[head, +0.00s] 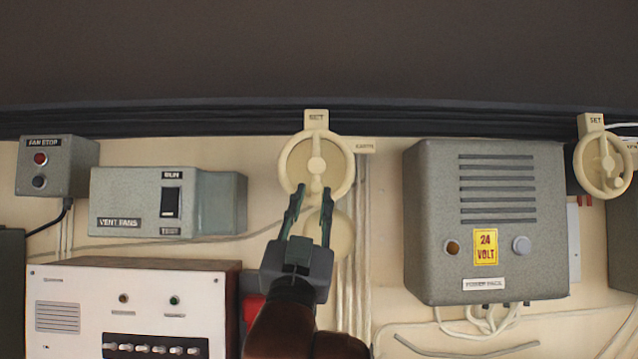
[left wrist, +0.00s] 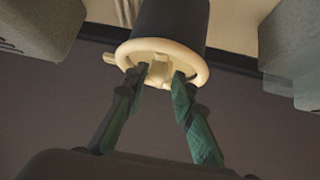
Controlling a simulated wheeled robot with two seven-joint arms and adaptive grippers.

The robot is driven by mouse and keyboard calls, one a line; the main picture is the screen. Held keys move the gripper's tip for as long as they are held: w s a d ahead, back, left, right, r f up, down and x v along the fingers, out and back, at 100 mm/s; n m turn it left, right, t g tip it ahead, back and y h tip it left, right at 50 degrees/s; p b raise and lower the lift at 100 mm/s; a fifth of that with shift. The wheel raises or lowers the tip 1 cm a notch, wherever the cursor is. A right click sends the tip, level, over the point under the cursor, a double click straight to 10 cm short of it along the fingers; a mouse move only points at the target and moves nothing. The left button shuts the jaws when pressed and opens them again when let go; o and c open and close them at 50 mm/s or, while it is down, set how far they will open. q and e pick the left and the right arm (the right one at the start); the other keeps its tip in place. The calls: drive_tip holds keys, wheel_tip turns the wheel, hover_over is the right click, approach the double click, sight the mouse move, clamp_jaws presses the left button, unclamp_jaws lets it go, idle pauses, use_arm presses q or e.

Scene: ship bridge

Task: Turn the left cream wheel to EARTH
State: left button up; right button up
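The left cream wheel (head: 316,164) is on the wall at the centre of the head view. One spoke points straight up from the hub toward SET. My left gripper (head: 313,191) reaches up from below, its fingers apart at the wheel's lower part. In the left wrist view the fingertips (left wrist: 161,71) stand apart at the near face of the wheel (left wrist: 196,63). I cannot tell whether they touch it. My right gripper is not in view.
A second cream wheel (head: 602,165) with its own SET tab is at the far right. A grey power pack box (head: 486,260) stands right of the left wheel. A vent fans box (head: 140,190) and a white-fronted panel (head: 130,300) are at left. Cables run down the wall.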

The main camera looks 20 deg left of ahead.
sight(315, 192)
use_arm(q)
drive_tip(key=x, duration=0.2)
drive_tip(key=shift+w+d+r+p, duration=0.2)
drive_tip(key=shift+r+p, duration=0.05)
drive_tip(key=shift+p, duration=0.15)
drive_tip(key=shift+w+a+r, duration=0.15)
drive_tip(key=shift+w+r, duration=0.2)
drive_tip(key=shift+w, duration=0.05)
drive_tip(key=shift+c, duration=0.5)
drive_tip(key=shift+f, duration=0.1)
clamp_jaws()
